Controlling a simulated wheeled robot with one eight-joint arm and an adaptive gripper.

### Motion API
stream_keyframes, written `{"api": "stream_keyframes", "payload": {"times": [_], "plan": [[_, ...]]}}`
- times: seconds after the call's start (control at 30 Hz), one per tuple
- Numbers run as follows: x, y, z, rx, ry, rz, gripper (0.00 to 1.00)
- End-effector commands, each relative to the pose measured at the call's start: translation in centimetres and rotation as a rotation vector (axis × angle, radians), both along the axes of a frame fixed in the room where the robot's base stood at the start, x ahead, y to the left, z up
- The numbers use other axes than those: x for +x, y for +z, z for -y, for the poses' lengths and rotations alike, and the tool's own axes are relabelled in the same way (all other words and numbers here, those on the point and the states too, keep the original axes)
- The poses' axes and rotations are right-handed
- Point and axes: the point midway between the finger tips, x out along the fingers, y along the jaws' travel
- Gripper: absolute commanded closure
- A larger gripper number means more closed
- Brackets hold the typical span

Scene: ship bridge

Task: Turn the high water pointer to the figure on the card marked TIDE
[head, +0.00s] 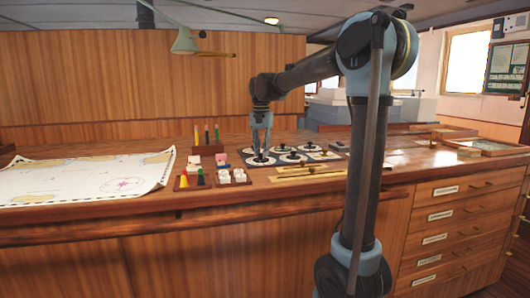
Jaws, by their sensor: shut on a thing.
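A panel of several white round dials with dark pointers lies on the wooden counter (420,165). My gripper (262,151) points down over the front left dial (262,160), its fingers shut on what looks like that dial's pointer. The fingers hide much of the pointer, and its reading is too small to make out. Which dial is marked high water cannot be told. Small cards stand left of the dials, a pale one (194,160) and a pink one (221,158). Their writing is too small to read, so the TIDE card cannot be told.
A chart (80,180) covers the counter's left part. Coloured pegs in a rack (190,181), white blocks (232,176), upright pencils (206,136) and brass rulers (305,172) lie close around the dials. A lamp (184,42) hangs above. Framed trays (485,147) lie at right.

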Motion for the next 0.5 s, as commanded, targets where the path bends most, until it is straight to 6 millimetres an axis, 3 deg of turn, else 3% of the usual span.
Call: {"api": "stream_keyframes", "payload": {"times": [0.17, 0.2, 0.27, 0.5], "plan": [[-0.19, 0.00, -0.27, 0.004, 0.003, -0.004, 1.00], [-0.18, 0.00, -0.27, 0.004, 0.003, -0.004, 0.74], [-0.16, 0.00, -0.26, 0.004, 0.003, -0.003, 0.60], [-0.06, 0.00, -0.15, 0.003, 0.002, -0.001, 0.60]]}}
